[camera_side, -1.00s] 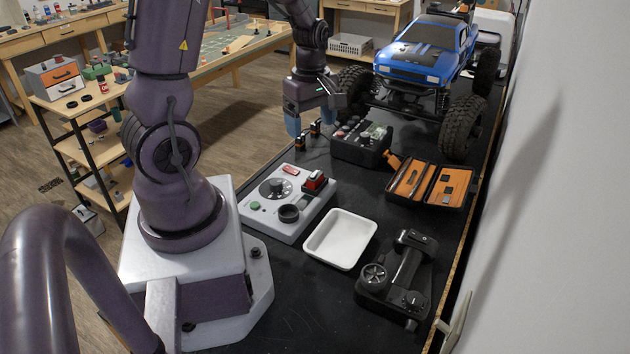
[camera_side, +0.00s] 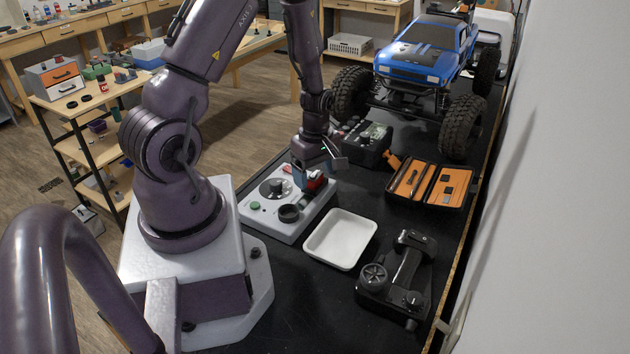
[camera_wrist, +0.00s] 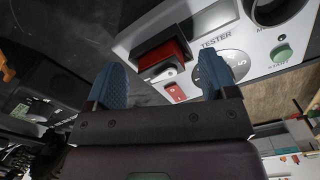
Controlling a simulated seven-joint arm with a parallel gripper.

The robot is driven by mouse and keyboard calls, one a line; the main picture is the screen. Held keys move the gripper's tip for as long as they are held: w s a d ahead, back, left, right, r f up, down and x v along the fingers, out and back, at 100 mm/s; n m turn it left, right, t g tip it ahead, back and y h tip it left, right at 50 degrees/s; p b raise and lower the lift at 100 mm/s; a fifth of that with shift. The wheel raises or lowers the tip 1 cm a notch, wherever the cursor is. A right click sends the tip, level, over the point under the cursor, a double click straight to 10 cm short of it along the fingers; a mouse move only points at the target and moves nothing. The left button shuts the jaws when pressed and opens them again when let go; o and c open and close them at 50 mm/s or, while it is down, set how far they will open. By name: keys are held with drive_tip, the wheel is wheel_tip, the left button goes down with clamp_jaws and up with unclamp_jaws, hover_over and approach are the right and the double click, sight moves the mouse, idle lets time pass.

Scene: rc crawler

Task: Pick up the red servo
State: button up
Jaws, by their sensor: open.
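The red servo (camera_side: 316,181) is a small red and black block on the back right of the white tester (camera_side: 263,222). In the wrist view the servo (camera_wrist: 165,52) lies ahead of my fingers, on the tester panel (camera_wrist: 205,22). My gripper (camera_side: 303,175) is low over the tester, close beside the servo, and partly covers it in the side view. In the wrist view the two blue fingers of my gripper (camera_wrist: 165,78) are apart with nothing held. I cannot tell from the side view whether a finger touches the servo.
A white empty tray (camera_side: 341,240) lies right of the tester. A black box with knobs (camera_side: 365,143) stands behind, and an open orange-lined case (camera_side: 430,184) is to the right. A black transmitter-like device (camera_side: 397,277) is in front. A blue crawler (camera_side: 425,60) stands at the back.

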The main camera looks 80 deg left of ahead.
drive_tip(key=shift+f, duration=0.1)
drive_tip(key=shift+c, duration=0.3)
drive_tip(key=c, duration=0.9)
